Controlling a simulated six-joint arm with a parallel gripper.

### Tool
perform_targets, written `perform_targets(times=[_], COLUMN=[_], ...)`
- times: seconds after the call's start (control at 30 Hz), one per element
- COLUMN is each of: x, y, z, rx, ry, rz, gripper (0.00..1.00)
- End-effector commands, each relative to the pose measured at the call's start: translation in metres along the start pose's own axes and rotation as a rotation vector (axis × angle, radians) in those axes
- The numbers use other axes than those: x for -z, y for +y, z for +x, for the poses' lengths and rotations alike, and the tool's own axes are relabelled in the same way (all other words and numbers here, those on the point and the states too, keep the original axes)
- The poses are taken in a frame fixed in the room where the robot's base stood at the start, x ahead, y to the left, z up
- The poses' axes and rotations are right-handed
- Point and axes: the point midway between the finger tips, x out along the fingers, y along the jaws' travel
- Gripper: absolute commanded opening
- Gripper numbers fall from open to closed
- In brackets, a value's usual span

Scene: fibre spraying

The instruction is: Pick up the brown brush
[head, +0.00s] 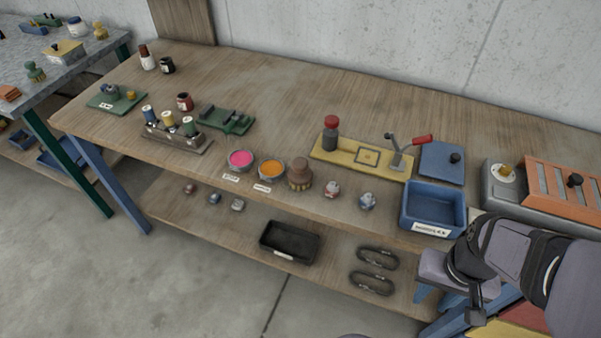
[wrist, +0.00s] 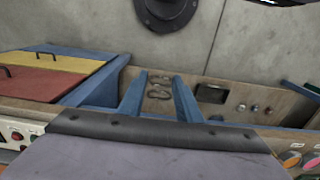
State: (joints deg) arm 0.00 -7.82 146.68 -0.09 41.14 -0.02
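The brown brush (head: 300,174) stands on the wooden table near its front edge, in the head view. It has a rounded brown knob on top and a paler bristle ring below. It stands just right of a pot of orange paint (head: 271,169). My gripper (head: 476,318) is at the lower right of the head view, beside the table's front edge and well apart from the brush. Its fingers are too small and dark to tell open from shut. I cannot make out the brush in the wrist view, where a grey part of my arm fills the bottom.
A pink paint pot (head: 240,159) stands left of the orange one. Two small knobbed items (head: 332,189) stand right of the brush. A blue bin (head: 433,205) is near my arm. Behind is a yellow board (head: 362,158) with a red-handled lever. The table's back middle is clear.

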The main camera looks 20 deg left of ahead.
Motion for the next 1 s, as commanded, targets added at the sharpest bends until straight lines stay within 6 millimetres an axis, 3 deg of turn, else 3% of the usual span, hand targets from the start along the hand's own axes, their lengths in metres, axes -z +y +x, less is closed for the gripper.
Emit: perform_targets(times=[0.3,0.33,0.43,0.47,0.83,1.0], x=[0.000,0.000,0.000,0.000,0.006,0.035], y=[0.000,0.000,0.000,0.000,-0.002,-0.013], z=[0.000,0.000,0.000,0.000,-0.002,-0.014], rx=[0.000,0.000,0.000,0.000,0.000,0.002], ry=[0.000,0.000,0.000,0.000,0.000,0.001], rz=[0.000,0.000,0.000,0.000,-0.003,-0.015], gripper=[0.31,0.34,0.58,0.60,0.60,0.60])
